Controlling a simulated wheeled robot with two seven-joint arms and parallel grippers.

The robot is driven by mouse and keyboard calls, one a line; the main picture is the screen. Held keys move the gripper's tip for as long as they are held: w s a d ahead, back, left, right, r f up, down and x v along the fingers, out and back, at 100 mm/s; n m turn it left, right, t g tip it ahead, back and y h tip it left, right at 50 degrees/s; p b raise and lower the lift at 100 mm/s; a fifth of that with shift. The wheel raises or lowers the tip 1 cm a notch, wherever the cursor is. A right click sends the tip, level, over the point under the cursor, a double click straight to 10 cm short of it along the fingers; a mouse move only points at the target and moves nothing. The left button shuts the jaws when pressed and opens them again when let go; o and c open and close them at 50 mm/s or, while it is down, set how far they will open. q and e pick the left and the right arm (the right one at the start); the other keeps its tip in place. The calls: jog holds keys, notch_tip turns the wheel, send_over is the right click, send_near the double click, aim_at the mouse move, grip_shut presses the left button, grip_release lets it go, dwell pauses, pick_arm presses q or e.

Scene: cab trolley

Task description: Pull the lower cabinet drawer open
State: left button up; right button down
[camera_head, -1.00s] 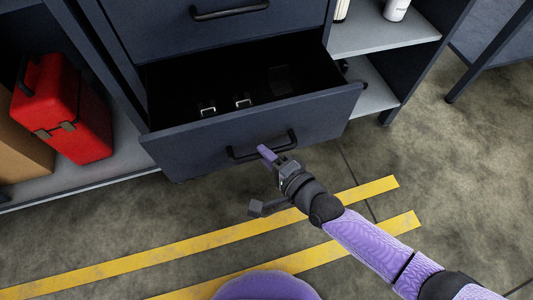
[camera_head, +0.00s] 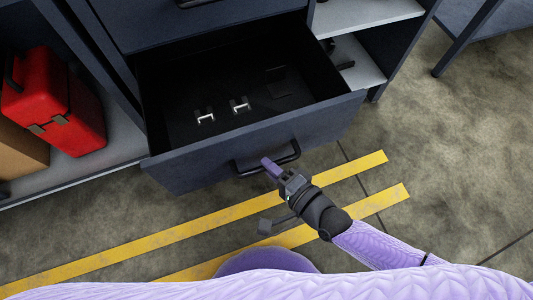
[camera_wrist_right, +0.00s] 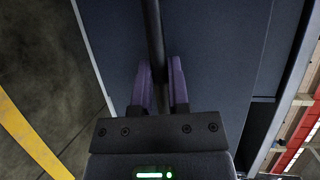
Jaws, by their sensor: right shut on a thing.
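The lower cabinet drawer (camera_head: 260,140) stands pulled out of the dark cabinet, and its inside shows in the head view. Two small metal brackets (camera_head: 222,110) lie on its floor. The black bar handle (camera_head: 290,156) is on its front face. My right gripper (camera_head: 270,167) is at the handle, with its purple fingers shut on it. In the right wrist view the handle (camera_wrist_right: 153,40) runs between the two fingers (camera_wrist_right: 162,85). My left gripper is not in view.
A red case (camera_head: 55,100) and a cardboard box (camera_head: 22,150) stand on the shelf at left. A grey shelf (camera_head: 365,15) is at right. Yellow stripes (camera_head: 350,170) mark the floor in front, which is clear.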

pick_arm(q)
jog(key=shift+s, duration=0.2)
pick_arm(e)
jog(key=shift+s+f, duration=0.15)
jog(key=shift+f, duration=0.2)
jog(key=c, duration=0.9)
grip_release()
jog(key=shift+o, duration=1.4)
jog(key=shift+r, duration=0.15)
pick_arm(q)
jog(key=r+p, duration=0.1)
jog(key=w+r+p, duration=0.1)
jog(key=p, duration=0.1)
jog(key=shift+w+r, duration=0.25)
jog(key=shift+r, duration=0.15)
pick_arm(e)
jog(key=v, duration=0.9)
jog(key=shift+s+d, duration=0.2)
jog(key=shift+d, duration=0.1)
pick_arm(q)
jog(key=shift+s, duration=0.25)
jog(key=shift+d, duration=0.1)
pick_arm(e)
jog(key=shift+d, duration=0.1)
